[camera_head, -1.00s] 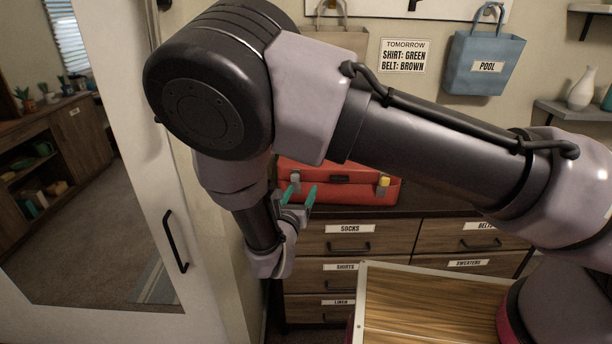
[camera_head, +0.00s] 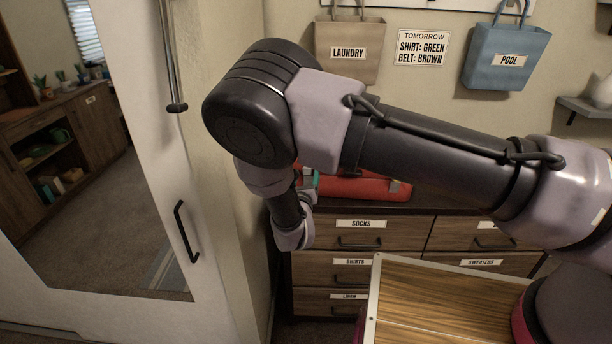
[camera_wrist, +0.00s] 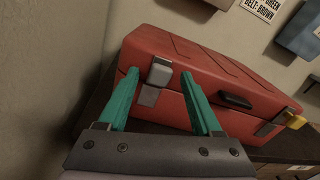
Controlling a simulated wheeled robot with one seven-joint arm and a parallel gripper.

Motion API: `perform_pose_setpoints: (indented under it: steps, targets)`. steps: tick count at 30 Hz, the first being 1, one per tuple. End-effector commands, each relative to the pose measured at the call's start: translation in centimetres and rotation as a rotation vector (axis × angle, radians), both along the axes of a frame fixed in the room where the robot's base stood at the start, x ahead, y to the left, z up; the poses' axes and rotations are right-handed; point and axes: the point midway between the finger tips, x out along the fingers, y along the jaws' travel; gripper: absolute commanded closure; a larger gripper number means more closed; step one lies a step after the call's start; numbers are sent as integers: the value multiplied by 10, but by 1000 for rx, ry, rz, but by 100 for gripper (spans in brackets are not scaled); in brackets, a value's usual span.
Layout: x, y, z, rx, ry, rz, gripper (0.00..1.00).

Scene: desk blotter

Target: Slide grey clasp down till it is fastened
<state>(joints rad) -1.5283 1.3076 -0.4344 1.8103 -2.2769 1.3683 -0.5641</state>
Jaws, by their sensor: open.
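A red case (camera_wrist: 210,75) lies shut on the dresser; in the head view its right part (camera_head: 368,188) shows beyond my arm. In the wrist view the grey clasp (camera_wrist: 160,71) is a block at the lid's front left. A smaller grey plate (camera_wrist: 149,96) sits just below it on the case body. My gripper (camera_wrist: 160,76) is open, its teal fingers to the left and right of the clasp, with nothing held. I cannot tell whether a finger touches the case. In the head view my arm hides the clasp and most of my gripper.
A yellow clasp (camera_wrist: 295,121) is at the case's right and a black handle (camera_wrist: 234,101) between. The dresser (camera_head: 345,223) has labelled drawers. A wall stands close on the left, beside a mirrored door (camera_head: 100,200). Bags hang above.

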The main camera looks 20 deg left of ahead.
Motion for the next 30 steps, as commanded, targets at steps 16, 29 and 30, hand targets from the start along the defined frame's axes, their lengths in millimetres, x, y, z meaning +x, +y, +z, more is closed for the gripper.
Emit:
perform_pose_setpoints:
  steps: [16,29,30]
  targets:
    - [2,1,0,0,0,1,100]
    - [2,1,0,0,0,1,100]
    - [2,1,0,0,0,1,100]
